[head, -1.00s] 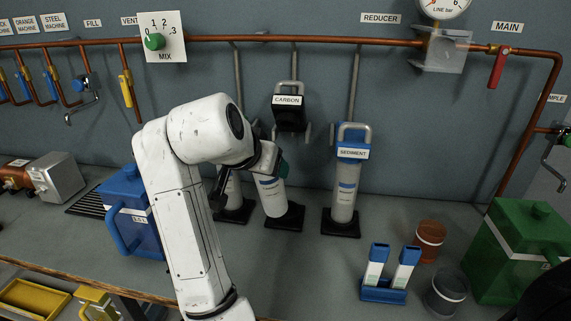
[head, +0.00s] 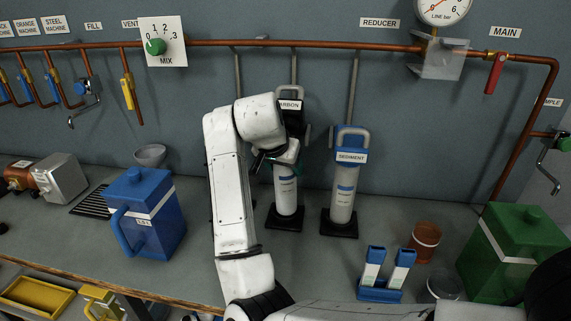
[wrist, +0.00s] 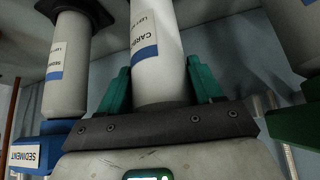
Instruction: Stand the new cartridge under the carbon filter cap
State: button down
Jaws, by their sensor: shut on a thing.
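The white carbon cartridge (head: 286,196) with a blue label band stands about upright on a black base (head: 285,217), below the black carbon cap (head: 290,104). My gripper (head: 281,160) is shut on its upper part. In the wrist view the cartridge (wrist: 156,45), lettered CARBON, lies between the green fingers of my gripper (wrist: 160,85). My gripper and arm hide the cartridge's top, so I cannot tell whether it touches the cap.
The sediment filter (head: 343,200) with its blue cap stands close on the right. A blue jug (head: 148,215) is at left. A blue holder (head: 381,291), a brown cup (head: 424,242) and a green container (head: 522,245) are at right.

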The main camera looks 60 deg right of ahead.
jog(key=shift+w+d+f+y, duration=0.1)
jog(key=shift+d+f+y, duration=0.35)
jog(key=shift+f, duration=0.3)
jog(key=shift+c, duration=0.9)
grip_release()
jog(key=shift+f, duration=0.15)
jog(key=w+v, duration=0.1)
jog(key=v, duration=1.1)
jog(key=shift+s+p, duration=0.3)
jog(key=shift+s, duration=0.15)
